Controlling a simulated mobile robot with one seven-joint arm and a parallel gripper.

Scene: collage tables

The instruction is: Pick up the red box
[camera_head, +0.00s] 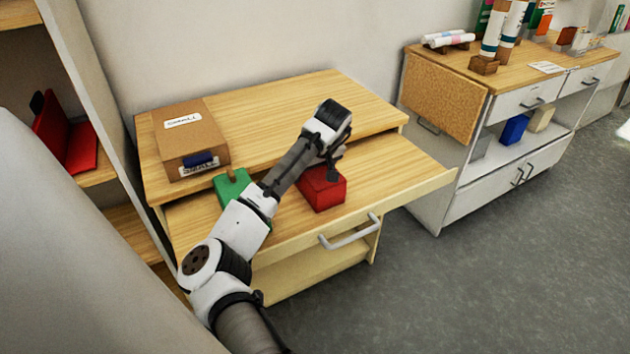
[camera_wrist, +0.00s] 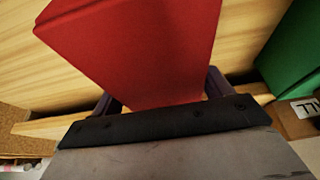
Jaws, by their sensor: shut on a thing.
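The red box (camera_head: 324,191) is at the right part of the lower wooden surface of the desk, which looks like a pulled-out drawer with a handle. My gripper (camera_head: 333,172) is over the box and shut on it. In the wrist view the red box (camera_wrist: 140,45) fills the upper middle, between the fingers of my gripper (camera_wrist: 163,100). Whether the box touches the surface below is unclear.
A green box (camera_head: 232,186) stands to the left, partly behind my arm. A cardboard box (camera_head: 188,138) sits on the desk top (camera_head: 270,105). A drawer handle (camera_head: 350,233) juts out in front. A second cabinet (camera_head: 445,95) stands at the right. Grey floor is free.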

